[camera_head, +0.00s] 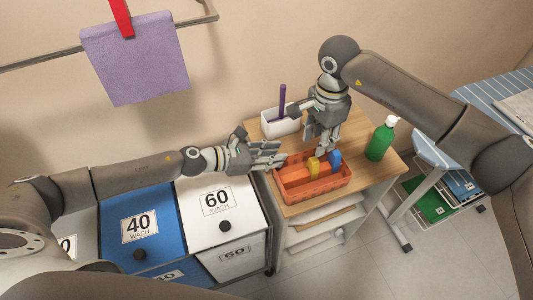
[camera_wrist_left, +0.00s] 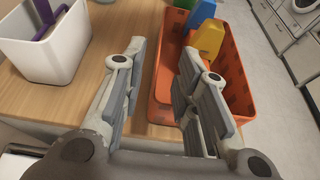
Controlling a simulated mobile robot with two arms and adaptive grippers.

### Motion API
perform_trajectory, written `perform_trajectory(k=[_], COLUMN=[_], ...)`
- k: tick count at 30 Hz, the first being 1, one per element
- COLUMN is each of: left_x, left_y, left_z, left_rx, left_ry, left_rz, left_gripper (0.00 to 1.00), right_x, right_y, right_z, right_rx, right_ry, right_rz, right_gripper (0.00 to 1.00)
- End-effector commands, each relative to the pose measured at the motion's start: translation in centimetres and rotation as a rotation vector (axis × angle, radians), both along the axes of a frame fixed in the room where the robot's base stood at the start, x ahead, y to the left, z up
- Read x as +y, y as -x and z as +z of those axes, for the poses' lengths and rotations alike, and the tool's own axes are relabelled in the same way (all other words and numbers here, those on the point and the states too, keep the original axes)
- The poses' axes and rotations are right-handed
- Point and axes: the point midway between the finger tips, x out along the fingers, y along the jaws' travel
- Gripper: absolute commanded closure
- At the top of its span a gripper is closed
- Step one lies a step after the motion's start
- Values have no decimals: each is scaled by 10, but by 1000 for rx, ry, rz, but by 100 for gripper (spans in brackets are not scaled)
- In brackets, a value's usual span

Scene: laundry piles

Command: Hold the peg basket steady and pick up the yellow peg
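The orange peg basket (camera_head: 318,191) stands on the wooden top of a small cabinet. The yellow peg (camera_head: 313,164) is in it, beside a blue peg (camera_head: 335,160); the yellow peg also shows in the left wrist view (camera_wrist_left: 209,37). My left gripper (camera_head: 281,154) is open at the basket's left side. In the left wrist view its fingers (camera_wrist_left: 162,72) lie on either side of the basket's near wall (camera_wrist_left: 164,88), with gaps showing. My right gripper (camera_head: 321,150) points down, open, just above and behind the pegs and partly overlapping them in view.
A white container (camera_head: 280,123) with a purple item stands behind the left gripper. A green bottle (camera_head: 381,138) stands right of the basket. Laundry bins marked 40 (camera_head: 139,228) and 60 (camera_head: 216,203) are at the left. A purple towel (camera_head: 135,58) hangs on a rail.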

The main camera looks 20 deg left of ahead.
Motion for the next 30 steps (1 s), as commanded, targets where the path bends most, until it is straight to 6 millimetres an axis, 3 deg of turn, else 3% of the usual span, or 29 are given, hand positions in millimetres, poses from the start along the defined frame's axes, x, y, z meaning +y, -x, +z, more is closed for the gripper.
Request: perform_trajectory(k=[6,13,27,30], left_x=[-33,-57,-67,-67], left_y=[-23,-41,-48,-48], left_z=[-13,-25,-30,-30], left_rx=[0,2,3,3], left_ry=[4,3,2,2], left_rz=[-1,0,0,0], left_gripper=[72,72,72,82], right_x=[0,0,0,0], right_y=[0,0,0,0], right_z=[0,0,0,0], right_rx=[0,0,0,0], right_ry=[0,0,0,0], right_rz=[0,0,0,0], right_gripper=[64,64,64,64])
